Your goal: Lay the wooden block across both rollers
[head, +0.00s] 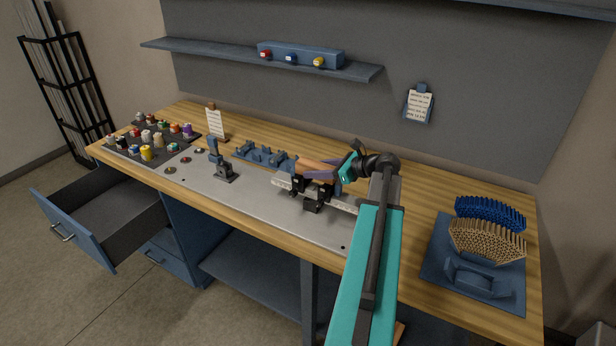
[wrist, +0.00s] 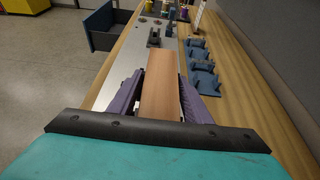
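The wooden block (head: 314,165) is reddish brown and lies lengthwise between the purple fingers of my gripper (head: 318,172). In the wrist view, the block (wrist: 158,85) fills the space between the fingers of my gripper (wrist: 160,95), which look shut on its sides. In the head view it is over the bench, above a pale metal bar with black holders (head: 313,202). I cannot make out two rollers for sure. My gripper and arm hide part of that area, and I cannot tell whether the block touches anything beneath it.
Blue cradle-like stands (head: 262,154) are just left of my gripper, and a dark upright bracket (head: 220,165) stands farther left. Several coloured spools (head: 146,153) stand at the far left. A blue tray (head: 440,262) with rod bundles is at the right. A drawer (head: 80,215) hangs open.

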